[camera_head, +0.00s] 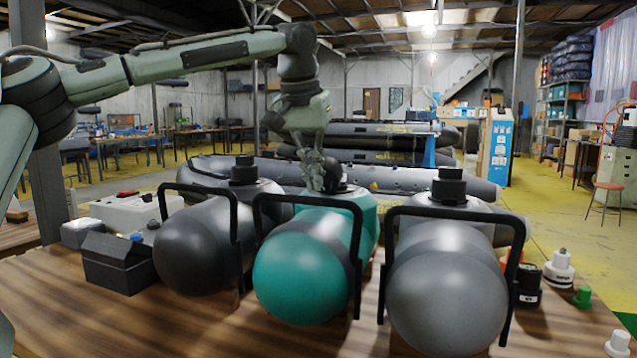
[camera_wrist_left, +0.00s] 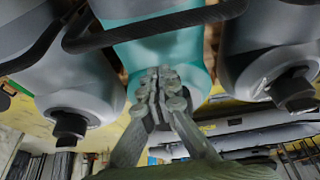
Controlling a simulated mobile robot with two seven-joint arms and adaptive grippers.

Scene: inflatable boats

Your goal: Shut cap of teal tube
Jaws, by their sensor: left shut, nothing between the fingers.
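The teal tube (camera_head: 302,275) lies in the middle of the wooden table, between a dark grey tube (camera_head: 195,250) on the left and a lighter grey tube (camera_head: 447,295) on the right. My left gripper (camera_head: 322,182) points down over the far top of the teal tube, its fingers together and empty. In the left wrist view, the closed fingertips (camera_wrist_left: 161,82) lie in front of the teal surface (camera_wrist_left: 165,50). The teal tube's cap is mostly hidden behind my fingers, so I cannot tell how it sits. My right gripper is not in view.
Black caps stand on the dark grey tube (camera_head: 244,171) and the lighter grey tube (camera_head: 449,186). Black handles (camera_head: 307,201) arch over the tubes. A black open box (camera_head: 118,264) stands at the left, and small bottles (camera_head: 559,268) at the right. The table front is bare.

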